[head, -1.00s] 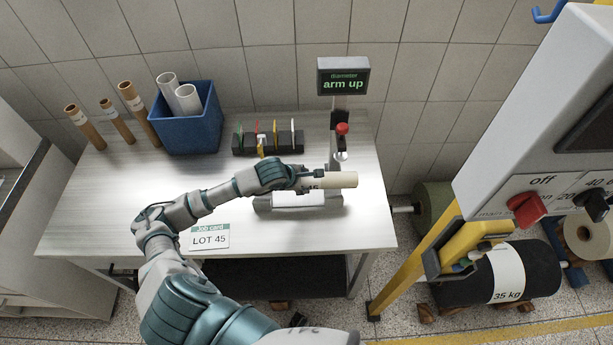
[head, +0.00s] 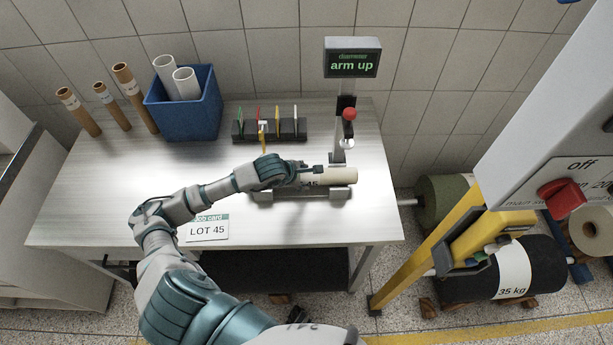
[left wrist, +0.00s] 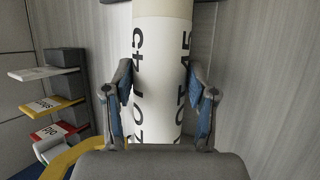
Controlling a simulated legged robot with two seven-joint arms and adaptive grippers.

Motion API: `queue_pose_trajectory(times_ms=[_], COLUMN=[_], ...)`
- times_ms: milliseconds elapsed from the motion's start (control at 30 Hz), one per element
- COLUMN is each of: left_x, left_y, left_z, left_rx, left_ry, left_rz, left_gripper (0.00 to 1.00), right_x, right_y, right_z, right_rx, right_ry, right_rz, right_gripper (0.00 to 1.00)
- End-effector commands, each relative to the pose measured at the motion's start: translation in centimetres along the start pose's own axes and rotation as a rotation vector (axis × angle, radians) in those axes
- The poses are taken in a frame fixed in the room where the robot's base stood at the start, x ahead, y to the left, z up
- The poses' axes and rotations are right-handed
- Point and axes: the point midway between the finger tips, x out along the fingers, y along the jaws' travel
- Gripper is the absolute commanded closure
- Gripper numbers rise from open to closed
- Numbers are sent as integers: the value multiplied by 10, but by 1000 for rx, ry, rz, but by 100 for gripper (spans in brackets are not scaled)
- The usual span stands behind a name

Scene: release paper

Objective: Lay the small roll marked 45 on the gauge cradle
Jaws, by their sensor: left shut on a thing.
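The small cream roll (head: 343,176) has a white label marked 45. It lies lengthwise at the gauge cradle (head: 335,193), level with its supports; I cannot tell whether it bears fully on them. My left gripper (head: 312,171) is shut on the roll at its labelled part. In the left wrist view the roll (left wrist: 160,50) stands between the two fingers of my left gripper (left wrist: 160,92), with "45" readable on its label. The gauge post (head: 340,140) with a red knob rises behind, and its display (head: 352,64) reads "arm up". My right gripper is not in view.
A rack of coloured tags (head: 270,129) stands behind the cradle. A blue bin (head: 185,115) with white tubes and several brown tubes (head: 110,98) stand at the back left. A job card (head: 208,231) reads LOT 45. A yellow-framed machine (head: 430,255) stands right of the table.

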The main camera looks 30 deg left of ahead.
Motion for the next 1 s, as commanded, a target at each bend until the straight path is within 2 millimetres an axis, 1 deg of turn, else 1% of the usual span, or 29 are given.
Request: queue_pose_trajectory(times_ms=[367,1000], left_x=[0,6], left_y=[-1,-3], left_z=[6,0], left_rx=[3,1], left_ry=[8,6], left_rz=[3,3], left_gripper=[98,98], right_x=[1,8], right_y=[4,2], right_z=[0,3], right_rx=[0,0], right_ry=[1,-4], right_rz=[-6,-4], right_gripper=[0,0])
